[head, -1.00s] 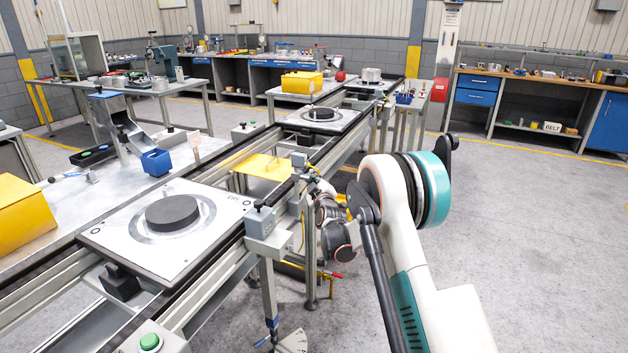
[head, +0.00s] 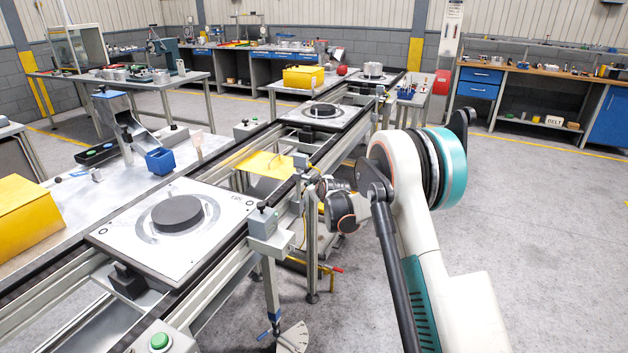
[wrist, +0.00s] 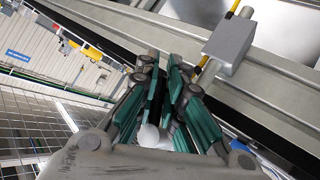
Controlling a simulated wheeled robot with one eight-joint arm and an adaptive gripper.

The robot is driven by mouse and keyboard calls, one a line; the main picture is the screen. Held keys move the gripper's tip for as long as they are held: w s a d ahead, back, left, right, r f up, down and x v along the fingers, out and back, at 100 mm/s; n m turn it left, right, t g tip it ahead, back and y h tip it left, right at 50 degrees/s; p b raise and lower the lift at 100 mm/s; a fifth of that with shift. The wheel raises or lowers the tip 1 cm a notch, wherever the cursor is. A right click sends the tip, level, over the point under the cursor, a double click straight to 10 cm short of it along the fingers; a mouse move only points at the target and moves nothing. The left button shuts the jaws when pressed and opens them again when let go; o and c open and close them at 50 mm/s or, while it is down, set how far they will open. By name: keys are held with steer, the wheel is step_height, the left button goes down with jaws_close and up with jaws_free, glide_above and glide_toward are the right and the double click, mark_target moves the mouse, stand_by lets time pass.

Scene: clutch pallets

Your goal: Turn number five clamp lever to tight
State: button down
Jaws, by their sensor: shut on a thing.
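My gripper (wrist: 165,75) shows in the wrist view with its teal fingers close together. A pale rounded knob (wrist: 150,136) shows between the fingers near the palm; the fingers hide most of what they hold. The grip appears to be on a clamp lever, but no number five is readable. In the head view my wrist is beside the conveyor's right rail, and the fingertips are hidden. A lever with a red tip (head: 336,269) sits low under the rail. A blue-handled lever (head: 264,335) is by a pale quadrant plate (head: 293,338) near the floor.
The conveyor rail (wrist: 250,85) runs close beyond my fingers, with a grey box (wrist: 230,44) on it. A pallet with a dark disc (head: 177,213) lies on the near conveyor. A yellow plate (head: 268,164) lies farther along. The floor at right is clear.

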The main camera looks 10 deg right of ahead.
steer(key=shift+s+a+f+m+g+y+p, duration=0.1)
steer(key=shift+s+a+m+g+y+p, duration=0.2)
steer(key=shift+g, duration=0.4)
steer(key=shift+s+a+f+m+g+y+p, duration=0.1)
steer(key=shift+s+m+g+y+p, duration=0.3)
steer(key=shift+g, duration=0.3)
steer(key=c, duration=1.7)
jaws_free()
steer(key=shift+v, duration=3.95)
steer(key=shift+w, duration=0.1)
